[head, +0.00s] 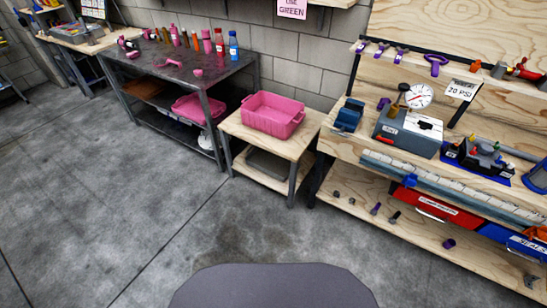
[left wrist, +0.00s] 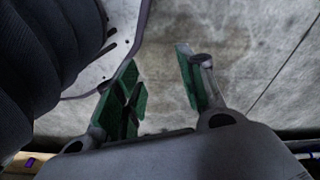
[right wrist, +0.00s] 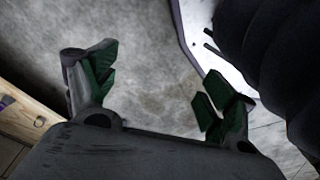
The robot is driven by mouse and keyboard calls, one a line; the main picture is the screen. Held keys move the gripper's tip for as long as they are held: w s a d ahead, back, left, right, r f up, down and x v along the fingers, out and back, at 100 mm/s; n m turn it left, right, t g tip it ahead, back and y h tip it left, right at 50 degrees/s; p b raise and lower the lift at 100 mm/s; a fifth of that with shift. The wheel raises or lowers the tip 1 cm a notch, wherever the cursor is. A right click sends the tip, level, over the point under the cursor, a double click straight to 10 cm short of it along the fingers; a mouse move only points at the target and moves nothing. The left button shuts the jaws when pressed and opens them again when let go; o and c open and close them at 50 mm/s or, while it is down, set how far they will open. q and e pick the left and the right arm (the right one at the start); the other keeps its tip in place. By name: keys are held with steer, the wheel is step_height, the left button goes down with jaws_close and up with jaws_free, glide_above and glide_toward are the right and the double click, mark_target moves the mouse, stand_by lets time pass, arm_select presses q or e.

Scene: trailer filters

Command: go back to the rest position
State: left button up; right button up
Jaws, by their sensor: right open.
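Neither of my grippers shows in the head view. In the left wrist view my left gripper (left wrist: 160,92) has its green-padded fingers spread apart, with only concrete floor between them. In the right wrist view my right gripper (right wrist: 155,88) is also open, its fingers wide apart over bare floor. Both grippers are empty and touch nothing that I can see. Dark ribbed parts of my own arms and a pale part of my base show beside them.
A wooden workbench (head: 335,137) with a gauge (head: 418,96) and tools stands at the right. A small wooden stand holding a pink bin (head: 272,114) is at the middle, and a dark metal table (head: 190,75) with bottles is left of it. The concrete floor (head: 130,190) in front is clear.

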arm_select(q)
steer(key=s+a+r+p, duration=0.1)
steer(key=s+a+p, duration=0.1)
steer(key=s+p, duration=0.6)
steer(key=s+a+r+p, duration=0.2)
steer(key=s+a+p, duration=0.1)
steer(key=s+p, duration=0.5)
steer(key=shift+s+a+g, duration=0.25)
steer(key=shift+g, duration=0.05)
arm_select(e)
steer(key=s+d+r, duration=0.1)
steer(key=s+d, duration=0.1)
steer(key=s, duration=0.6)
steer(key=s+d+r, duration=0.2)
steer(key=s+d, duration=0.1)
steer(key=s, duration=0.5)
steer(key=shift+s+d+g, duration=0.25)
steer(key=shift+g, duration=0.05)
